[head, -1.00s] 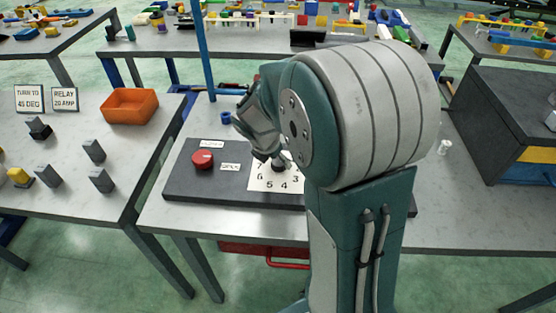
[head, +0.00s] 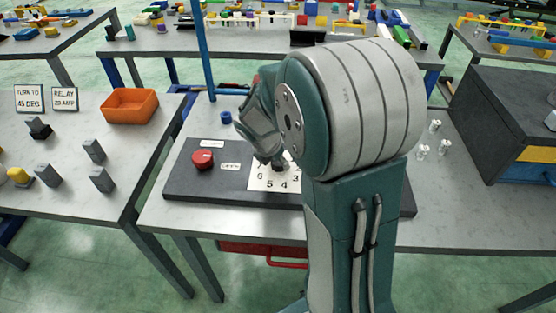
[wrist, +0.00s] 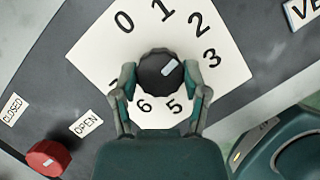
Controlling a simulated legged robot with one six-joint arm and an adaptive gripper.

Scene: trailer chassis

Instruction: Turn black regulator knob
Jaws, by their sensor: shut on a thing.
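The black regulator knob (wrist: 156,82) sits at the middle of a white dial card (wrist: 95,55) with printed numbers. Its pale pointer mark aims up and right in the wrist view, between 2 and 3. My gripper (wrist: 160,78) has one finger on each side of the knob and is shut on it. The 4 is hidden by the gripper. In the head view my gripper (head: 274,160) reaches down to the card (head: 262,180), and my arm hides the card's right part.
A red knob (head: 203,160) with CLOSED and OPEN labels stands left on the same dark panel (head: 205,188). A blue post (head: 203,50) rises behind. Small clear parts (head: 422,152) and a dark box (head: 500,120) are at right. An orange bin (head: 130,106) is on the left table.

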